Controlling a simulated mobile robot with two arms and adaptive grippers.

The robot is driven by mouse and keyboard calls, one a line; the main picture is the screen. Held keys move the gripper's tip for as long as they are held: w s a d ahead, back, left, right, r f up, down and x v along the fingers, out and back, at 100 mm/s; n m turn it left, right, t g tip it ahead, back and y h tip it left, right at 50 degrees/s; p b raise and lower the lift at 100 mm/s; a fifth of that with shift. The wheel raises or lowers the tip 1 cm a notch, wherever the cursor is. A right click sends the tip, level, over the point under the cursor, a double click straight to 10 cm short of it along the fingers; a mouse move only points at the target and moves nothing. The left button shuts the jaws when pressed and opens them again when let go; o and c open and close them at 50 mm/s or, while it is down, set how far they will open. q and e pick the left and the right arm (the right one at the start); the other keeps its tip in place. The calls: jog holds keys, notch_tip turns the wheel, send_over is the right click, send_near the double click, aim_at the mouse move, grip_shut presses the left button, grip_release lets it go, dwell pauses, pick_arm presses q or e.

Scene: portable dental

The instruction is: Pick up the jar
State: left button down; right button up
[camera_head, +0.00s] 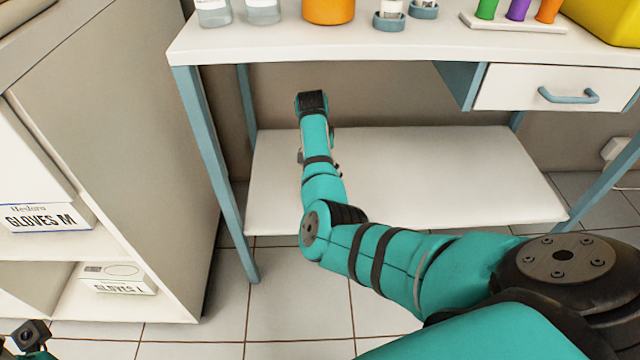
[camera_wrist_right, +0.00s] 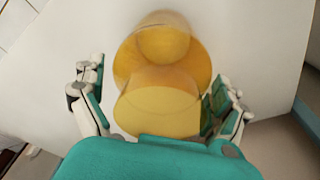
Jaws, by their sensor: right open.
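An amber-yellow jar (camera_wrist_right: 160,60) stands on a white surface in the right wrist view. My right gripper (camera_wrist_right: 156,88) is open, with one finger on each side of the jar. I cannot tell whether either finger touches it. In the head view my right arm reaches in below the tabletop's front edge, and its fingers are not visible there. An orange container (camera_head: 328,10) stands on the tabletop, cut by the top of the picture. I cannot tell whether it is the same jar.
The white tabletop (camera_head: 420,47) also holds clear jars (camera_head: 262,10), small blue-based containers (camera_head: 390,18) and a tube rack (camera_head: 515,20). A drawer (camera_head: 555,92) is at right. The lower shelf (camera_head: 440,165) looks largely bare. A cabinet (camera_head: 120,120) with glove boxes stands left.

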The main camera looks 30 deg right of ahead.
jog(key=shift+r, duration=0.15)
jog(key=c, duration=1.1)
